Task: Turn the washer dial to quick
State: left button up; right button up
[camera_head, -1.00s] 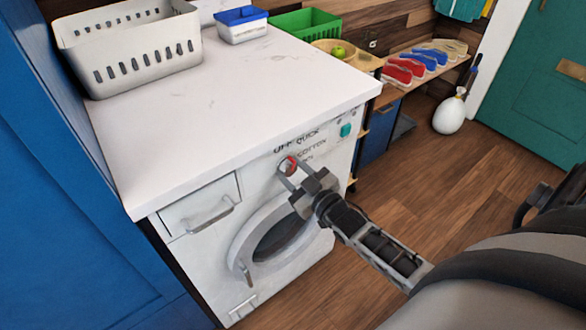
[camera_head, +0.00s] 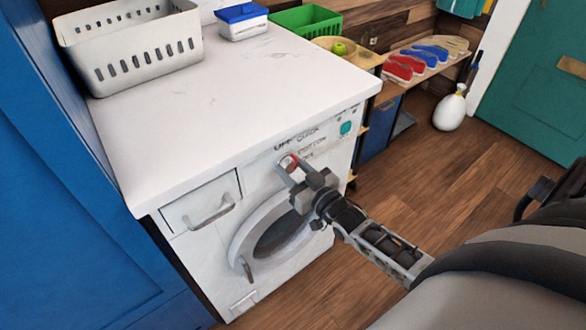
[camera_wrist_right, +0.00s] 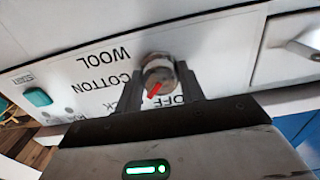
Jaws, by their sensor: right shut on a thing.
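The washer (camera_head: 190,262) is white, with a dial (camera_head: 287,163) on its front panel under the countertop. In the right wrist view the dial (camera_wrist_right: 158,72) is a round metallic knob with a red pointer. That view is upside down, and the pointer aims down-left, between OFF and a partly hidden label ending in CK. COTTON and WOOL also show. My right gripper (camera_head: 297,172) is shut on the dial; its fingers (camera_wrist_right: 160,85) lie on both sides of the knob. My left gripper is not in view.
A teal start button (camera_head: 346,128) is right of the dial. The round door (camera_head: 275,238) is below it, and a drawer (camera_head: 203,203) is to the left. A white basket (camera_head: 130,58) and a blue-lidded box (camera_head: 242,22) stand on the countertop.

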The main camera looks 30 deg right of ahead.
jog(key=o, duration=1)
jog(key=shift+c, duration=0.2)
jog(key=s+d, duration=0.1)
jog(key=s, duration=1.5)
jog(key=shift+d, duration=0.1)
